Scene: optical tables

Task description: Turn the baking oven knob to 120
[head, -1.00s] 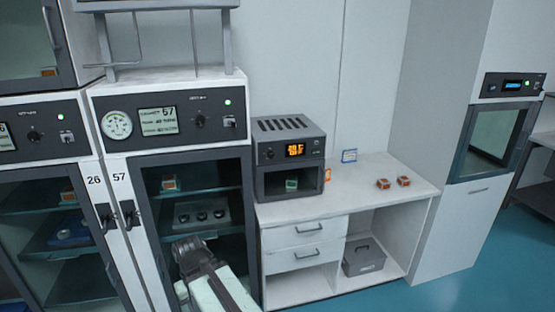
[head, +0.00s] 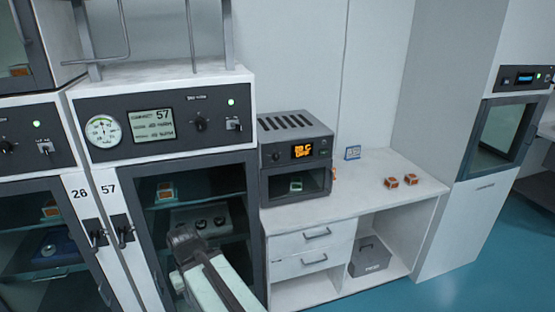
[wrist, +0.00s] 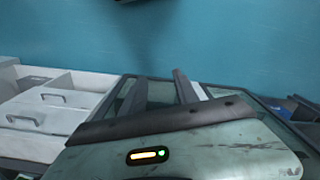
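The small grey baking oven (head: 297,158) stands on the white counter, with vents on top and a lit orange display (head: 301,151) whose digits are too blurred to read. A small dark knob (head: 276,157) is left of the display; its pointer setting cannot be made out. An orange and pale green item (head: 296,186) shows inside. My gripper (head: 182,236) is in front of the tall cabinet marked 57, left of and lower than the oven, away from the knob. In the wrist view my gripper (wrist: 160,78) has two fingers apart with nothing between them.
Drawers and a grey bin (head: 370,257) are below. Glass-door cabinet 57 (head: 160,115) stands left; a tall unit (head: 490,150) stands right. Blue floor is clear at front right.

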